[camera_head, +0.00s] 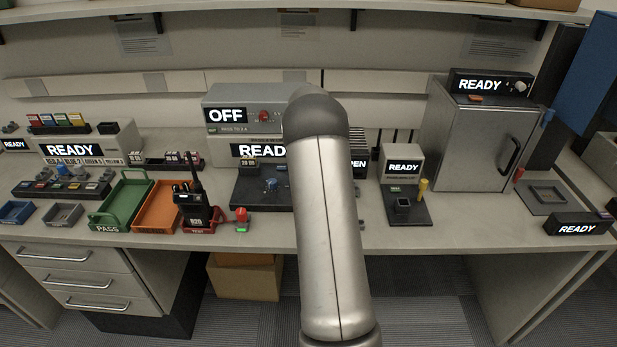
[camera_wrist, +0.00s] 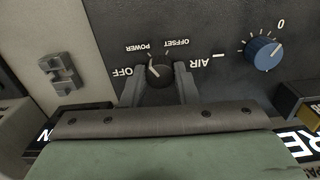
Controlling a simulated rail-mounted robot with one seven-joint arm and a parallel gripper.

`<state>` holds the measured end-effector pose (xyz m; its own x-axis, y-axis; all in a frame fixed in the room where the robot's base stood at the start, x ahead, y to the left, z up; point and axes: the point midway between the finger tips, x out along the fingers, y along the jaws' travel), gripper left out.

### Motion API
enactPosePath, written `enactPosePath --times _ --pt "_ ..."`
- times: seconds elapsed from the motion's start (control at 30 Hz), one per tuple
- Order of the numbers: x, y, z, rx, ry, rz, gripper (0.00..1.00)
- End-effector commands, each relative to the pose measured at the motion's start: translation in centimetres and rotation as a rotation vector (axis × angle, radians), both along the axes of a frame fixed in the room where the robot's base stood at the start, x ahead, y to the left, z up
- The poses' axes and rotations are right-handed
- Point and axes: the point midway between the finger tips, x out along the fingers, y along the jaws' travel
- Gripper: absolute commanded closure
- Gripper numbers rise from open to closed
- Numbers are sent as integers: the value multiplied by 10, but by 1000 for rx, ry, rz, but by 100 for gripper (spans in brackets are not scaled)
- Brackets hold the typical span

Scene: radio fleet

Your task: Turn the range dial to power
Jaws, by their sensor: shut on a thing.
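The range dial (camera_wrist: 160,72) is a small black round knob on a dark panel in the wrist view. Labels OFF, POWER, OFFSET and AIR are printed around it. Its white pointer mark tilts up and left, toward the side with OFF and POWER; the exact setting is hard to tell. My gripper (camera_wrist: 158,80) has one grey finger on each side of the dial and is shut on it. In the head view my arm hides the dial and the gripper. A grey unit (camera_head: 217,98) there shows OFF on its display.
A blue knob (camera_wrist: 263,53) with a 0 mark sits right of the dial. A metal latch-like fitting (camera_wrist: 61,74) is at the left. On the bench are a handheld radio (camera_head: 193,208), a green tray (camera_head: 122,203), an orange tray (camera_head: 158,207) and a grey cabinet (camera_head: 475,150).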

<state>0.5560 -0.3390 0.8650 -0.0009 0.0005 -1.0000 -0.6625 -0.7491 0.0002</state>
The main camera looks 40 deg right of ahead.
Motion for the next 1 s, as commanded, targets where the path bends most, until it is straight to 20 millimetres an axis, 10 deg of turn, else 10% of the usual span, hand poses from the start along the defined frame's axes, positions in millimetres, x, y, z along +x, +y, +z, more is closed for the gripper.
enactPosePath --times 0.53,0.57,0.63,1.0 --pt "1 0 2 -3 -5 -26 96" --pt "1 0 2 -3 -5 -26 71" --pt "1 0 2 -3 -4 -26 51" --pt "1 0 5 -1 -3 -26 51"
